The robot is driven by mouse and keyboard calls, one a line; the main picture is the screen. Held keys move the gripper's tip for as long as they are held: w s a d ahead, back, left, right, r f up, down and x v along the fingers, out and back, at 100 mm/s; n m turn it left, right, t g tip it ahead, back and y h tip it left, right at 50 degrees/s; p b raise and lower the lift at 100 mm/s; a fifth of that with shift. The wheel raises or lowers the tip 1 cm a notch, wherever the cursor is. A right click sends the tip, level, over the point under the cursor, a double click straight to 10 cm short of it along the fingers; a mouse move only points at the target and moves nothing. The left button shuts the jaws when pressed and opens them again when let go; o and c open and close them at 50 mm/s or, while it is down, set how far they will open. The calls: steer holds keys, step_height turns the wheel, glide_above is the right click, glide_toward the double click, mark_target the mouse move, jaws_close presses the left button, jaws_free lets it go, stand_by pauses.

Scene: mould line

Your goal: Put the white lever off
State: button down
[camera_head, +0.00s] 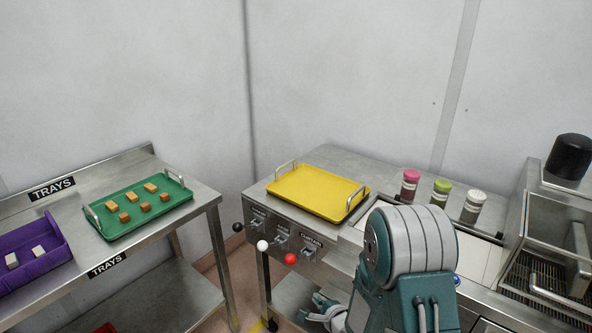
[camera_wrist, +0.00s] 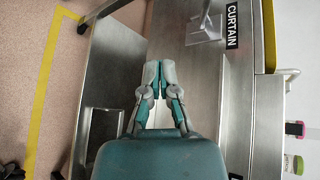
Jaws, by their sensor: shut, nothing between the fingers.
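The white lever shows as a white ball knob (camera_head: 262,245) in the head view. It sticks out from the middle switch mount (camera_head: 281,241) on the front panel of the metal counter, between a black knob (camera_head: 238,227) and a red knob (camera_head: 290,258). I cannot read its label clearly. My gripper (camera_head: 325,311) is low in front of the counter, right of and below the knobs, partly hidden by my arm. In the wrist view my gripper (camera_wrist: 158,72) has its fingers together and empty. The white knob does not show in the wrist view.
A yellow tray (camera_head: 301,194) lies on the counter above the levers. A CURTAIN label (camera_wrist: 231,26) and a switch mount (camera_wrist: 205,22) show in the wrist view. A separate table at left holds a green tray (camera_head: 131,231) and a purple tray (camera_head: 62,247). Floor shows between them.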

steer(key=s+d+r+n+g+h, duration=0.1)
steer(key=s+d+r+n+h, duration=0.25)
steer(key=r, duration=0.65)
steer(key=s+d+r+n+g+h, duration=0.1)
steer(key=s+d+r+n+h, duration=0.1)
steer(key=d+r+n, duration=0.5)
steer(key=s+r+n+g, duration=0.2)
steer(key=s+r, duration=0.3)
steer(key=s, duration=0.6)
steer(key=s+r+n+g, duration=0.2)
steer(key=s+r+n, duration=0.3)
steer(key=s, duration=0.6)
steer(key=shift+a+r, duration=0.35)
steer(key=shift+r, duration=0.35)
steer(key=shift+n, duration=0.25)
